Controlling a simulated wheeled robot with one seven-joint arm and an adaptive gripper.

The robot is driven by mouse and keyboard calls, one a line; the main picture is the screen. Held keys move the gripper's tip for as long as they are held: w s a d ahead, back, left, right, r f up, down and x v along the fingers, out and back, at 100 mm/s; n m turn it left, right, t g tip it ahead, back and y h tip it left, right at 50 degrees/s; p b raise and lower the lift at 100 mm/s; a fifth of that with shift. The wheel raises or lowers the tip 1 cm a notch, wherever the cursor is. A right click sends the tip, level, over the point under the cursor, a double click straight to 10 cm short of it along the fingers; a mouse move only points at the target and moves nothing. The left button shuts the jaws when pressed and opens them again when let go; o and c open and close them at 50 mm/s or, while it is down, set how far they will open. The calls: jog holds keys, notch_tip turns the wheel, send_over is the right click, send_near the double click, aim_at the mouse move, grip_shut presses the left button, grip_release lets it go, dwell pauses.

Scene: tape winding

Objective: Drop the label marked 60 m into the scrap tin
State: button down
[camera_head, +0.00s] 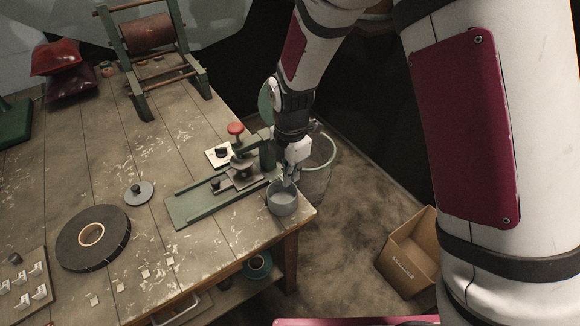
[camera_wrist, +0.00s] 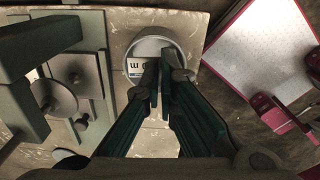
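The scrap tin (camera_head: 284,208) is a small round grey tin at the table's front right corner. It also shows below my gripper in the wrist view (camera_wrist: 128,57). A white label (camera_wrist: 138,66) with a dark "m" shows within the tin's rim, partly covered by a finger. Its number is hidden, and I cannot tell whether it lies in the tin or hangs from my fingers. My gripper (camera_wrist: 160,58) points down over the tin, its fingertips close together. In the head view my gripper (camera_head: 289,181) is at the tin's upper edge, hiding part of its opening.
A green winding fixture (camera_head: 195,207) with a red knob (camera_head: 236,128) stands beside the tin. A black tape roll (camera_head: 112,225) and a board with several white labels (camera_head: 40,291) are to the left. A bin (camera_head: 318,180) and cardboard box (camera_head: 408,262) stand off the table.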

jog(key=shift+f+b, duration=0.5)
jog(key=shift+f, duration=0.95)
jog(key=c, duration=2.3)
grip_release()
jog(key=o, duration=0.6)
notch_tip(320, 180, up, 12)
jog(key=shift+s+d, duration=0.1)
jog(key=shift+d, duration=0.05)
